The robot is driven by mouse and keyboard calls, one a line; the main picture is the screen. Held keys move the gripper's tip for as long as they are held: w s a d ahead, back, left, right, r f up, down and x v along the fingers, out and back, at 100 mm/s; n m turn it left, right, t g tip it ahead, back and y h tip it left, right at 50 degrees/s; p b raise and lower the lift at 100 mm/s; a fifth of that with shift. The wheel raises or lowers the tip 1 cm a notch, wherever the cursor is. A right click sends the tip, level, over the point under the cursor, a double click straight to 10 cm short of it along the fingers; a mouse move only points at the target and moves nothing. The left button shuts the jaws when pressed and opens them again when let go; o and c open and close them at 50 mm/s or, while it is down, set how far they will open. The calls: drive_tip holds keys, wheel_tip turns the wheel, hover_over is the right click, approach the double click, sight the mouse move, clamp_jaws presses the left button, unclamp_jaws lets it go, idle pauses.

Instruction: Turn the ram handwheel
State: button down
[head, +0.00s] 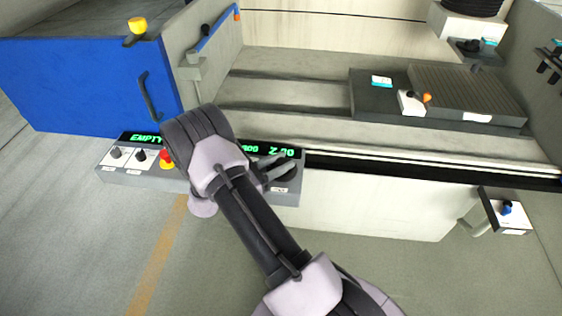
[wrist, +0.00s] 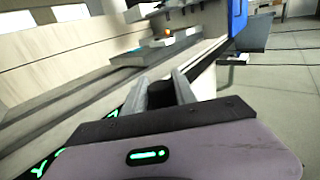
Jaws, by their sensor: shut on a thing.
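A dark round knob, which I take for the ram handwheel (wrist: 160,93), sits between the two grey fingers of my gripper (wrist: 160,85) in the wrist view. The fingers are closed on its sides. In the head view my gripper (head: 277,167) reaches to the right end of the grey control panel (head: 225,187), and its fingers hide most of the handwheel there. The green display (head: 281,152) just above reads about "Z 30", though the digits are hard to read. My arm covers the middle of the panel.
A blue door (head: 85,80) with a dark handle stands behind. A dark plate (head: 375,105) lies on the machine bed to the right. Open floor lies in front.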

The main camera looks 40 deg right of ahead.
drive_tip(key=c, duration=1)
unclamp_jaws()
drive_tip(key=shift+d, duration=0.2)
drive_tip(key=shift+a, duration=0.1)
drive_tip(key=w+a+p, duration=0.2)
drive_tip(key=a+p, duration=0.2)
drive_tip(key=a, duration=1.3)
drive_tip(key=shift+w, duration=0.25)
